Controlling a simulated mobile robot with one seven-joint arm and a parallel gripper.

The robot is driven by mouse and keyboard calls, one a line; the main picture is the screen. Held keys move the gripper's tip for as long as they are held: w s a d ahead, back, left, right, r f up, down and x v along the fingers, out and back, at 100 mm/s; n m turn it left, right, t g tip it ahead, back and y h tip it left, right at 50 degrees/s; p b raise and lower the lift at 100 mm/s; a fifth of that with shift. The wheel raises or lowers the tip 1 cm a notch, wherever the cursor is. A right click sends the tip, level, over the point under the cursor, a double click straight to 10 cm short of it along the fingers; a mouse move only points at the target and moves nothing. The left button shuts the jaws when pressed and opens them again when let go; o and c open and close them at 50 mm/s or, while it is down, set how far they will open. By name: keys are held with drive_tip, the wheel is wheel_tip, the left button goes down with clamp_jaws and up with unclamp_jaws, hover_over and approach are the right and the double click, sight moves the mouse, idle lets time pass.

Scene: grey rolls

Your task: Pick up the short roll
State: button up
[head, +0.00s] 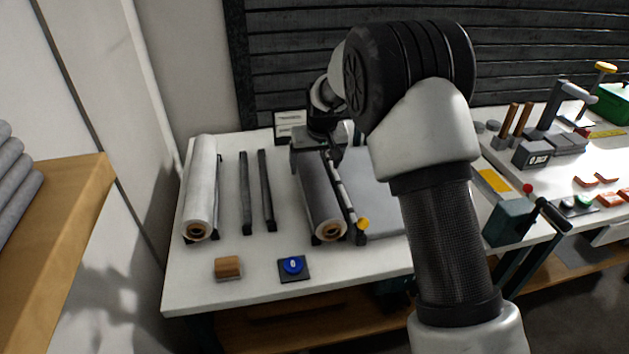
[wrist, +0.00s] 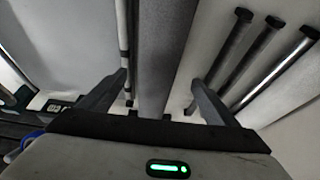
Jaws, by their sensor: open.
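A dark grey roll (head: 320,198) with a brown core end lies lengthwise on the white table, its near end on a small dark stand. A longer-looking pale roll (head: 201,185) lies at the table's left. My gripper (head: 322,150) is over the far part of the dark grey roll and hides its far end, so I cannot fully compare lengths. In the wrist view, my gripper (wrist: 160,80) is open, with one finger on each side of the grey roll (wrist: 165,50). I see gaps between fingers and roll; the height above it is unclear.
Two dark bars (head: 256,190) lie left of the grey roll. A thin rod with a yellow knob (head: 362,224) runs close along its right. A wooden block (head: 228,267) and a blue button (head: 293,265) sit at the front. A second table with tools stands right.

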sight(316, 172)
drive_tip(key=x, duration=0.7)
drive_tip(key=shift+d+f, duration=0.2)
drive_tip(key=shift+d, duration=0.05)
drive_tip(key=shift+r, duration=0.1)
drive_tip(key=c, duration=1.5)
